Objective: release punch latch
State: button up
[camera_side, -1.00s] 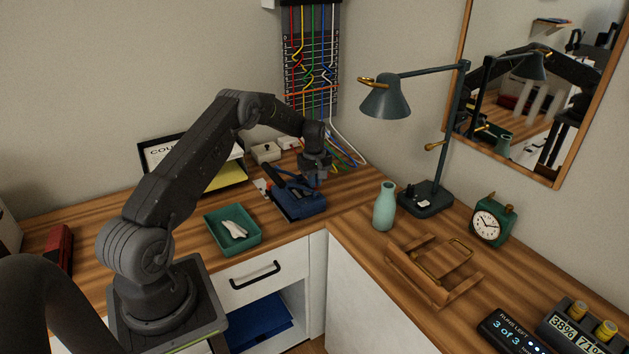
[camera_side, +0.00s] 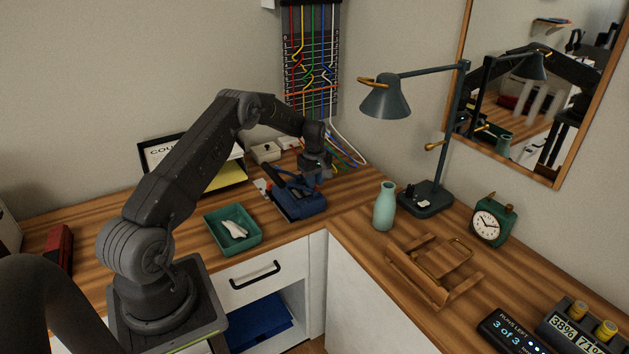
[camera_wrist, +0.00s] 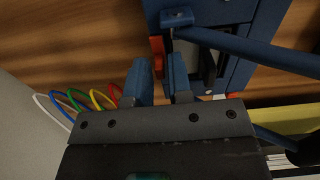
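The blue hole punch (camera_side: 300,205) sits on the desk near the corner, its long handle (camera_side: 293,181) tilted up from the body. In the wrist view the punch body (camera_wrist: 240,75) is at the top right, with the blue handle bar (camera_wrist: 255,50) crossing it. A small orange-red latch (camera_wrist: 157,52) shows on the punch's left edge. My gripper (camera_wrist: 157,70) has its two blue fingers apart, with the latch in line with the gap between the tips. I cannot tell whether they touch it. In the side view my gripper (camera_side: 318,175) is low at the punch's back right.
A green tray (camera_side: 212,224) with a white object stands left of the punch. Behind are a paper tray (camera_side: 150,148), white boxes (camera_side: 265,152) and coloured cables (camera_side: 345,155). A teal vase (camera_side: 384,207) and a lamp (camera_side: 428,196) stand to the right.

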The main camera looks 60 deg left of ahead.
notch_tip(320, 180, up, 14)
dwell(0.6)
jog(key=shift+f, duration=0.1)
